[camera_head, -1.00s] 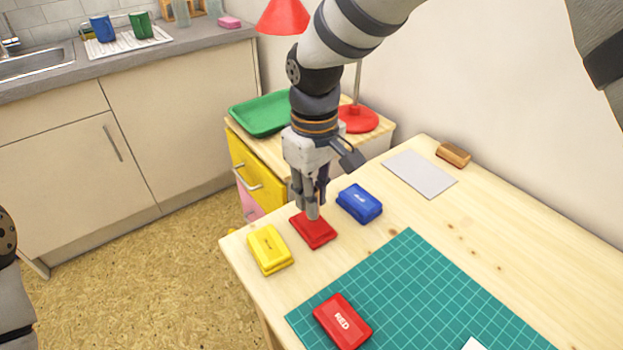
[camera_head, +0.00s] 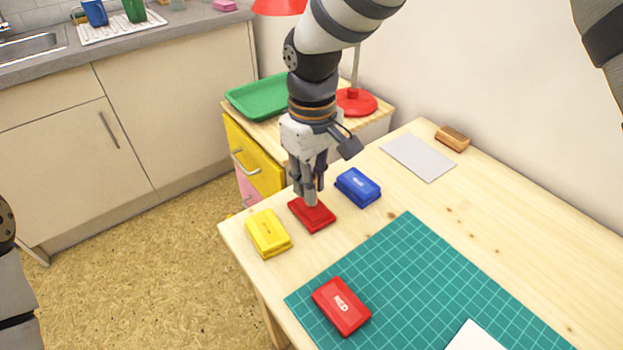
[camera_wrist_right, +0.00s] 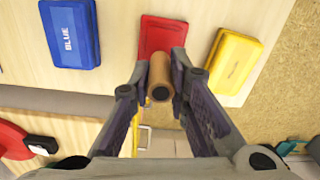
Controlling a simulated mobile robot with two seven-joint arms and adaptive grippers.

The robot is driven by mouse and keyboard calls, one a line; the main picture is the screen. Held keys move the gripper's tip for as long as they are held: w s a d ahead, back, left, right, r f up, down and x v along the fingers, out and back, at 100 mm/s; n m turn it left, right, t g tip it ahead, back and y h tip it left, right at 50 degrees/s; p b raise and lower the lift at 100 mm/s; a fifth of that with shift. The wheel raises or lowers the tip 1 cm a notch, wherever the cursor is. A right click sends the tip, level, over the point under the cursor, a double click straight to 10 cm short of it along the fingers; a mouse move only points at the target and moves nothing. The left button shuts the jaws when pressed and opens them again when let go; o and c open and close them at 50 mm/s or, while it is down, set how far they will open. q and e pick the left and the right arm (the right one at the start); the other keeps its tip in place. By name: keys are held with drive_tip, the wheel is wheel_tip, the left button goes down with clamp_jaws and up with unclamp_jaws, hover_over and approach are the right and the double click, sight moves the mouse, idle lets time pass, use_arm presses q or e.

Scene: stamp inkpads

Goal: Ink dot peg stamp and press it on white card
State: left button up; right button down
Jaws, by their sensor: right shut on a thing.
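My right gripper (camera_head: 309,198) is shut on the dot peg stamp (camera_wrist_right: 161,77), a short brown cylinder with a dark end. It points down over the open red inkpad (camera_head: 316,218). The stamp's lower end is at the pad's surface; I cannot tell whether it touches. The red pad also shows in the wrist view (camera_wrist_right: 160,34), behind the peg. The red lid marked RED (camera_head: 341,306) lies on the green cutting mat (camera_head: 420,270). The white card (camera_head: 474,337) lies on the mat, cut off by the bottom edge. My left gripper is out of view.
A yellow inkpad (camera_head: 268,234) and a blue inkpad (camera_head: 358,187) stand closed on either side of the red one. A grey sheet (camera_head: 418,157) and a wooden block (camera_head: 452,137) lie farther back. The mat between lid and card is clear.

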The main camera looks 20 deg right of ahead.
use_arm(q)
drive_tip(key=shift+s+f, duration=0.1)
use_arm(e)
drive_tip(key=shift+f, duration=0.45)
drive_tip(key=shift+f, duration=0.1)
idle(1.4)
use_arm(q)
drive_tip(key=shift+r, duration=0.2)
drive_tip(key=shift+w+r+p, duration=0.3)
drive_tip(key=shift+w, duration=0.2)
use_arm(e)
drive_tip(key=shift+r, duration=0.7)
drive_tip(key=shift+r, duration=0.35)
drive_tip(key=shift+r+p, duration=0.65)
drive_tip(key=shift+r, duration=1.8)
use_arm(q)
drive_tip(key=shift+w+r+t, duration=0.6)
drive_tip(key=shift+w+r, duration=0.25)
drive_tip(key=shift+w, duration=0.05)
use_arm(e)
drive_tip(key=shift+d, duration=0.1)
